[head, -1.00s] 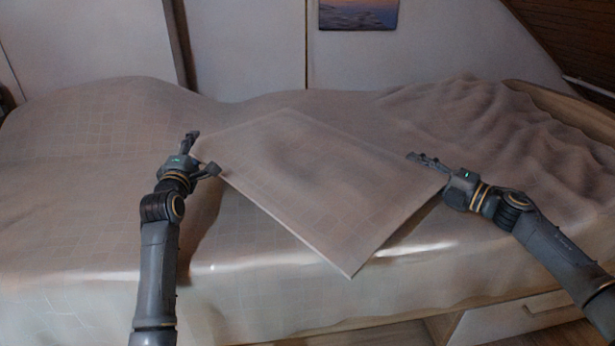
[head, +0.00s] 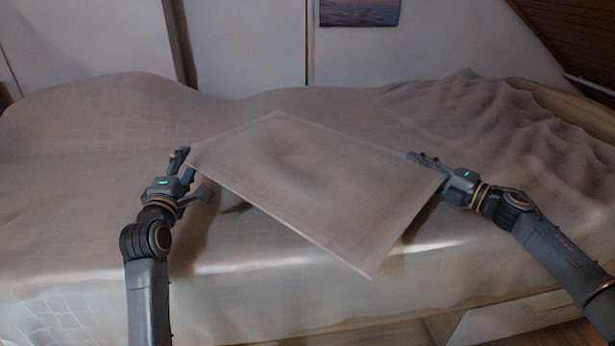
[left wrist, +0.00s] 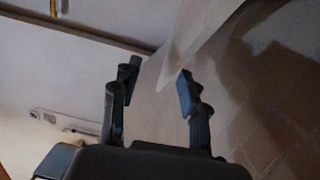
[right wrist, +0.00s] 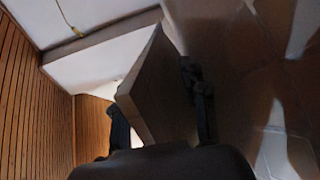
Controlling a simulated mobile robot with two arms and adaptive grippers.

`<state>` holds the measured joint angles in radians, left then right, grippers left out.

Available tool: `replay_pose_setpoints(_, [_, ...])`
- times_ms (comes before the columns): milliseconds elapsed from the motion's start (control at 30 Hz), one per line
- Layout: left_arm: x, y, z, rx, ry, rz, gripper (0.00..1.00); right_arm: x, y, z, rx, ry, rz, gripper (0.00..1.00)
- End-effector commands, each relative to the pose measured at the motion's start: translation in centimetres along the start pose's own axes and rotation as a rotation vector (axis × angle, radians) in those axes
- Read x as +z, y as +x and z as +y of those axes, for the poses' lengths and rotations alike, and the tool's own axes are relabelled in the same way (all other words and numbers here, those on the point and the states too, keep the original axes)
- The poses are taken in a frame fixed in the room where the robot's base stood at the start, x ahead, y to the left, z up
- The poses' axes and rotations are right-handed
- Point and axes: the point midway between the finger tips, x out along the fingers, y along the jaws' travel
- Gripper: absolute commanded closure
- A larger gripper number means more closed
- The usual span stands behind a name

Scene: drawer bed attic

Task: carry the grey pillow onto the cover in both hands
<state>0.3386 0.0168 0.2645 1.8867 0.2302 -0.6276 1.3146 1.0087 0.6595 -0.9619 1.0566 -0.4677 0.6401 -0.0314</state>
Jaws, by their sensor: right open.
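The grey pillow (head: 320,180) looks like a flat, thin square slab, set cornerwise above the patterned cover (head: 80,130) on the bed. Its near corner points toward me; whether its underside touches the cover is unclear. My left gripper (head: 190,172) is at the pillow's left corner with its fingers spread. In the left wrist view, the pillow's corner (left wrist: 185,50) reaches the gap between the fingers, close to the right finger. My right gripper (head: 425,165) is open at the right corner. In the right wrist view, the pillow's corner (right wrist: 155,85) lies between the fingers.
The bed has a drawer front (head: 520,315) low on the right. A pale panelled wall (head: 240,50) with a picture (head: 360,10) stands behind it. The cover is rumpled on the right (head: 500,130) and has open room on the left.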

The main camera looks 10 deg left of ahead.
Motion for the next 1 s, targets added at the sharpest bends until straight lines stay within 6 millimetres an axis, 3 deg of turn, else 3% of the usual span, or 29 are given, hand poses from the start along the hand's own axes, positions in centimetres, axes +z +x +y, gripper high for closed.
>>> replay_pose_setpoints(600, [-0.1,-0.2,0.5,0.007,0.002,0.003,0.57,0.0,-7.5,-0.1,0.000,0.000,-0.001,0.57])
replay_pose_setpoints(1000, [-0.1,-0.2,0.5,0.008,0.002,0.003,0.57,0.0,-8.1,-0.1,0.000,0.000,-0.001,0.57])
